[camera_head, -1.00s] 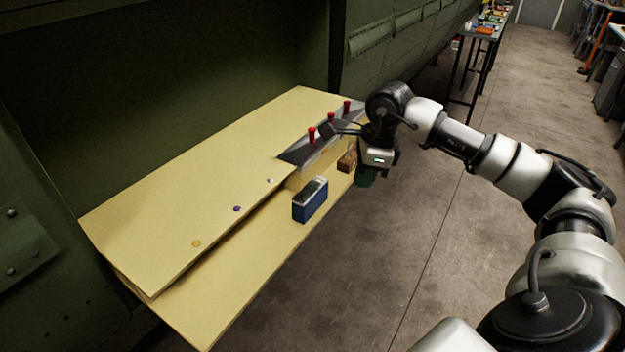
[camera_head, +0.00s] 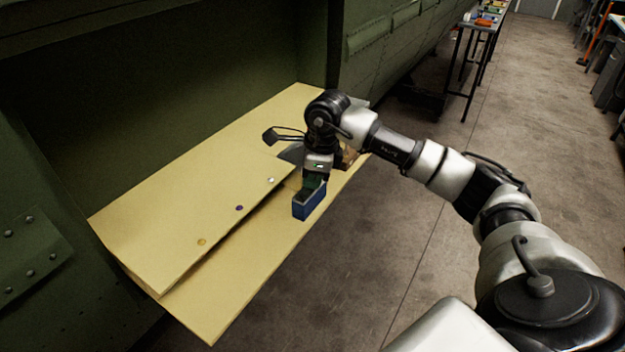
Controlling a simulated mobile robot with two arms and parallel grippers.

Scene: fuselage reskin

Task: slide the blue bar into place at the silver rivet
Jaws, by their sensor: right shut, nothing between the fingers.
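The blue bar (camera_head: 308,205) is a short block on the lower yellow ledge, at the step beside the raised panel. The silver rivet (camera_head: 271,180) is a small pale dot near the raised panel's edge, to the left of the bar and a little farther back. My right gripper (camera_head: 311,186) points down at the bar's top; its fingers are shut with nothing between them. Whether the fingertips touch the bar I cannot tell. The gripper hides part of the bar's top. My left gripper is not in view.
A purple rivet (camera_head: 239,208) and a gold rivet (camera_head: 201,242) lie along the raised yellow panel (camera_head: 190,195). My right arm hides most of the grey piece behind it. A brown block (camera_head: 349,156) shows beyond the gripper. The ledge nearer the front is clear.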

